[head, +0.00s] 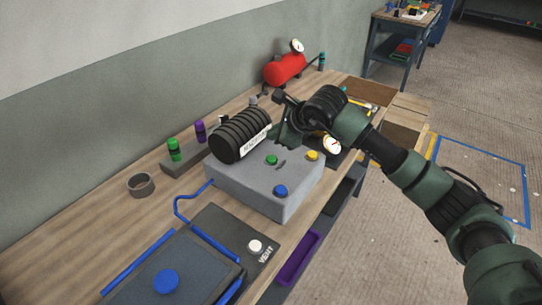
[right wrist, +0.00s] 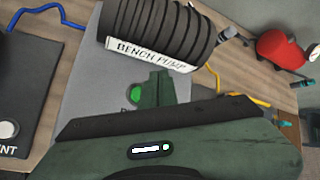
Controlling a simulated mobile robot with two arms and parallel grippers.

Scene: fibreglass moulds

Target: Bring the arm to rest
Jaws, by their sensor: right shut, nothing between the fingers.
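My right arm (head: 430,190) reaches in from the lower right of the head view. Its gripper (head: 284,137) is over the grey bench pump housing (head: 245,185), close to the right end of the black ribbed pump body (head: 240,136). In the right wrist view the gripper's fingers (right wrist: 160,86) are together and empty, beside the green button (right wrist: 134,95) and below the "BENCH PUMP" label (right wrist: 150,55). I cannot tell whether they touch the housing. My left gripper is not in view.
A red tank (head: 285,69) with a gauge stands at the back. Green (head: 174,150) and purple (head: 200,131) bottles stand in a grey block. A dark panel with a white vent knob (head: 255,246) and a blue hose (head: 178,207) lie in front.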

